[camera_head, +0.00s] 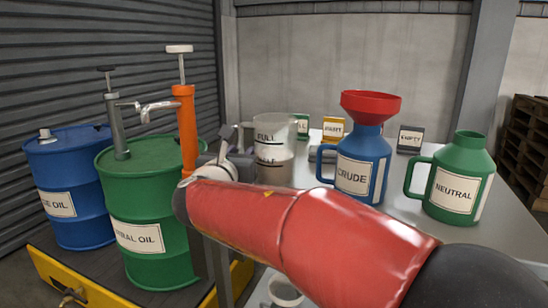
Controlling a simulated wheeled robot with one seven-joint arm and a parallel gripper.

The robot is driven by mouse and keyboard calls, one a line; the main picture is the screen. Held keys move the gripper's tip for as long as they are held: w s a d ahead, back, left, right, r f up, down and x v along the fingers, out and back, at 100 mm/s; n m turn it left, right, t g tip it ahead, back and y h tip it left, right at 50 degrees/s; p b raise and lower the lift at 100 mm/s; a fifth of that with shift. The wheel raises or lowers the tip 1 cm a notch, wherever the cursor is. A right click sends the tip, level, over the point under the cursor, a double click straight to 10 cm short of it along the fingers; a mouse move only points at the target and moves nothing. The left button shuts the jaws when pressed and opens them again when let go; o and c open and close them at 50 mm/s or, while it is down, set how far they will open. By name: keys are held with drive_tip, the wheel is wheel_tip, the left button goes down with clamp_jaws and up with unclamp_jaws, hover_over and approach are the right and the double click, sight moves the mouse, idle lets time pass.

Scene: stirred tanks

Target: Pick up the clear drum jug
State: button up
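The clear jug (278,133) stands upright at the left part of the grey table (408,205). It is marked FULL and HALF, and its lower part looks darker than its top. My red arm crosses in front of its base. My gripper (238,137) is at the jug's left side, by its handle. It overlaps the handle area in the picture. I cannot tell whether the fingers touch or close on the handle.
A blue CRUDE jug (366,160) with a red funnel (370,104) stands to the right. A green NEUTRAL jug (459,180) is farther right. Small label blocks (411,138) stand behind. Blue (75,215) and green (155,255) drums with an orange pump (184,125) are left.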

drive_tip(key=shift+w, duration=0.75)
clamp_jaws()
drive_tip(key=shift+r, duration=0.2)
